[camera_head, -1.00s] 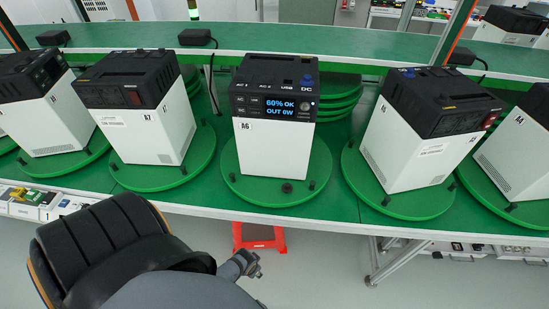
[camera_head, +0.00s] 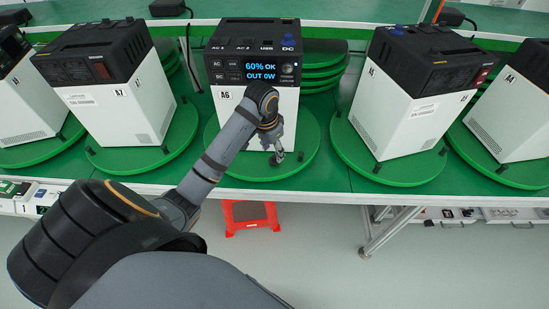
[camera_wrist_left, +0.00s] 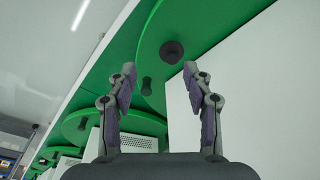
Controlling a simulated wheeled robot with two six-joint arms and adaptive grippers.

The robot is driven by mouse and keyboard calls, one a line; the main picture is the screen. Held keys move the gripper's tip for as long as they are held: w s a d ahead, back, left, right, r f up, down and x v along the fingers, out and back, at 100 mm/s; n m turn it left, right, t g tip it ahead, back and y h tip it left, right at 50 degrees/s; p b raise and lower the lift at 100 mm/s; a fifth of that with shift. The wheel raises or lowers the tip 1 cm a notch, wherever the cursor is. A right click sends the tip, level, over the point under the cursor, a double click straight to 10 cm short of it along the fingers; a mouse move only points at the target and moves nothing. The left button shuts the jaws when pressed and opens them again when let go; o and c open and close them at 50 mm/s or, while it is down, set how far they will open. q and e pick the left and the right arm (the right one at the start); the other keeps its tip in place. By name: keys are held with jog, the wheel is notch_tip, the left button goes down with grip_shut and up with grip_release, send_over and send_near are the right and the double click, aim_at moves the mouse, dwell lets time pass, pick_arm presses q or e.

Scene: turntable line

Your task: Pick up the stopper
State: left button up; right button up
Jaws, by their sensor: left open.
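The stopper (camera_wrist_left: 171,51) is a small dark round piece on the green turntable disc (camera_head: 250,172), in front of the white-and-black unit A6 (camera_head: 226,112). In the head view my left gripper (camera_head: 277,157) covers the place where it stands. My left gripper (camera_wrist_left: 159,72) is open, its fingers pointing toward the disc beside the unit's white face. In the left wrist view the stopper shows just beyond the fingertips, in line with the gap between them. Nothing is held. My right gripper is in neither view.
A small dark post (camera_head: 300,157) stands at the disc's right edge, and another (camera_wrist_left: 146,86) shows in the left wrist view. Unit A7 (camera_head: 125,112) stands to the left and another unit (camera_head: 395,112) to the right on similar discs. A red stool (camera_head: 250,217) is below the table.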

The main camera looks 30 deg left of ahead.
pick_arm(q)
notch_tip(320, 180, up, 3)
jog(key=w+a, duration=0.2)
jog(key=b, duration=0.5)
send_over(274, 157)
notch_tip(274, 157, down, 5)
jog(key=shift+s+f, duration=0.15)
jog(key=f, duration=0.4)
jog(key=shift+w+f, duration=0.2)
jog(key=shift+f, duration=0.2)
jog(key=c, duration=1)
